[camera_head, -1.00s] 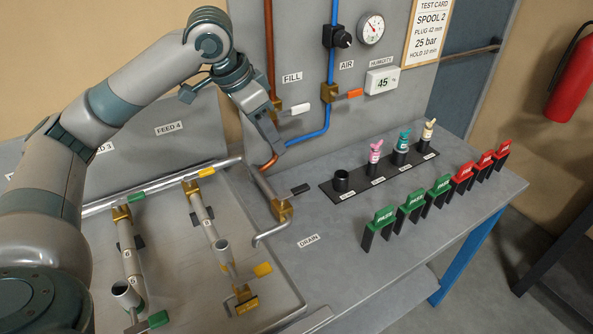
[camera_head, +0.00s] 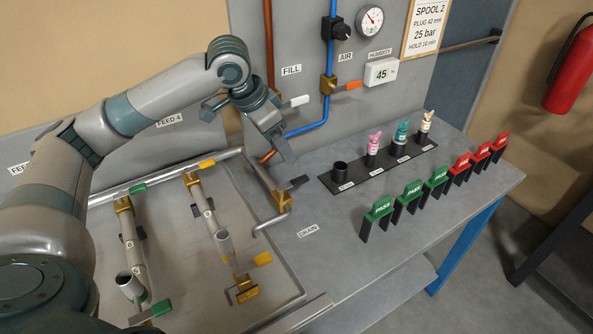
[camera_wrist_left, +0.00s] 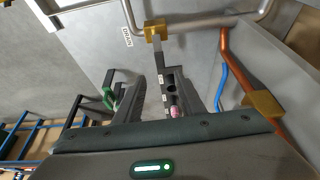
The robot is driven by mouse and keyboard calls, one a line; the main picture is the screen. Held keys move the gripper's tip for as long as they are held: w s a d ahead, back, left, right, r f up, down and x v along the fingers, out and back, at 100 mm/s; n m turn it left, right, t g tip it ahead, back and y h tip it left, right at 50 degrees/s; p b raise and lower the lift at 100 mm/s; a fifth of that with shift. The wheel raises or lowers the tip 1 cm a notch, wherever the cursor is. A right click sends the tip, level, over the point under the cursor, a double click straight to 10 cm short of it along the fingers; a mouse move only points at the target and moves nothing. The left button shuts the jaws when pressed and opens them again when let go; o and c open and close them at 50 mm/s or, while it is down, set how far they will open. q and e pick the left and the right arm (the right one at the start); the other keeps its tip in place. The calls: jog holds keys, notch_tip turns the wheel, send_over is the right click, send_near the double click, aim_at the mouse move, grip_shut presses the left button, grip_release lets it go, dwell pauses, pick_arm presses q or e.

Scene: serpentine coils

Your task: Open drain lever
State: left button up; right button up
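The drain valve has a brass body (camera_head: 281,201) on the drain pipe at the tray's right edge, above the DRAIN label (camera_head: 308,230). Its black lever (camera_head: 299,182) points right over the bench. My left gripper (camera_head: 285,156) is just above and behind the lever in the head view, apart from it. In the left wrist view, the brass valve (camera_wrist_left: 155,31) is at the top. The lever (camera_wrist_left: 158,50) runs down from it toward the gap between the fingers of my open left gripper (camera_wrist_left: 172,84). No contact is evident. My right gripper is out of view.
A black rack (camera_head: 380,168) with small bottles stands right of the valve. Green PASS tags (camera_head: 411,191) and red tags (camera_head: 480,153) line the bench front. Copper and blue pipes (camera_head: 327,58) run up the back panel. Bare bench lies around the DRAIN label.

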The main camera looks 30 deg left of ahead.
aim_at(300, 179)
pick_arm(q)
jog(key=p+x, duration=0.2)
jog(key=x, duration=0.8)
jog(key=shift+w+d+f, duration=0.1)
jog(key=shift+w+f, duration=0.05)
jog(key=shift+f, duration=0.2)
grip_shut()
